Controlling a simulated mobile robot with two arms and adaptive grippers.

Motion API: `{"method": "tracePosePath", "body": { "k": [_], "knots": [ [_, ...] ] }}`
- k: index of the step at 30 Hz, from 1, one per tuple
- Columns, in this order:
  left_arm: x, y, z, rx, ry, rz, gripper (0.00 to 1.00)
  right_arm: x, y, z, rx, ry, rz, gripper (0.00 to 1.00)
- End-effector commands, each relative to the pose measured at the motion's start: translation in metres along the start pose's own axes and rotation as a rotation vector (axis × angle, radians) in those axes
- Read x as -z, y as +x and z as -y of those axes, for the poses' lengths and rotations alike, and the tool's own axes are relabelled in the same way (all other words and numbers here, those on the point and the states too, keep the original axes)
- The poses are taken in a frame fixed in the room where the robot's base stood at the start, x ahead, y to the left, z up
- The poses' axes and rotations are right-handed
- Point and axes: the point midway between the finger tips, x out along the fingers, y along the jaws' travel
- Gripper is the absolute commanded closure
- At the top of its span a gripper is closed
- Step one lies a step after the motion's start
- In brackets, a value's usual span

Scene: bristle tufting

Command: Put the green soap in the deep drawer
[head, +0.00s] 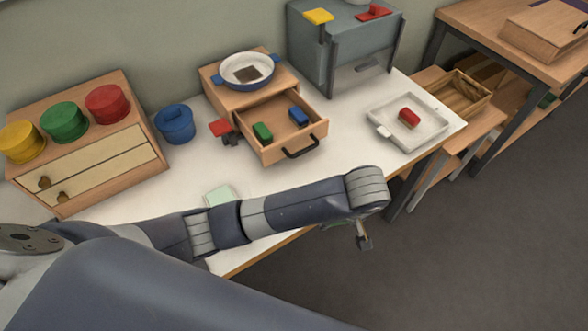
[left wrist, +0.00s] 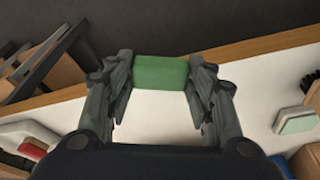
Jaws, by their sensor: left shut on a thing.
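The green soap (left wrist: 160,72) is a green block between the fingers of my left gripper (left wrist: 160,78), which is shut on it. In the head view the left gripper (head: 360,236) is past the table's front edge, mostly hidden behind my arm. An open wooden drawer (head: 312,136) juts out of a small box under a blue-rimmed pan. It holds another green block (head: 263,131) and a blue block (head: 298,117). A cabinet at left has two shut drawers (head: 92,168). I cannot tell which drawer counts as deep. My right gripper is not in view.
A white tray (head: 386,135) with a red block (head: 409,118) stands at right. A blue pot (head: 176,125) is left of the open drawer, with a small red thing (head: 220,128) beside it. A pale green pad (head: 221,196) lies near my arm. A grey stand (head: 345,50) is behind.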

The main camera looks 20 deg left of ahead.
Motion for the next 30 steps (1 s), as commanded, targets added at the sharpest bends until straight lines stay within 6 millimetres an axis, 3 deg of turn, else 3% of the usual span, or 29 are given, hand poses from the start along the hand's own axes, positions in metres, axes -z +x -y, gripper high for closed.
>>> {"method": "tracePosePath", "body": {
  "k": [3, 6, 12, 19, 27, 30],
  "knots": [
    [0.029, 0.004, 0.013, 0.008, -0.007, -0.009, 0.74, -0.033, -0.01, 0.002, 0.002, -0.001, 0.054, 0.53],
    [0.053, 0.011, 0.024, 0.008, -0.006, -0.007, 0.74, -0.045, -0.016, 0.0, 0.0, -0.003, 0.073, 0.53],
    [0.098, 0.023, 0.043, 0.006, -0.005, -0.006, 0.74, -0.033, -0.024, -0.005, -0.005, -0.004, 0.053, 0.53],
    [0.12, 0.031, 0.051, 0.002, -0.001, -0.002, 0.74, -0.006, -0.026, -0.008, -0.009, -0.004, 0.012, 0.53],
    [0.156, 0.04, 0.068, 0.005, -0.004, -0.004, 0.74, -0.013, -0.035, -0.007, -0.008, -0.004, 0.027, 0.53],
    [0.15, 0.052, 0.068, 0.004, 0.001, 0.0, 0.74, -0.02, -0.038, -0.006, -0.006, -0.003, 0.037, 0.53]
  ]
}}
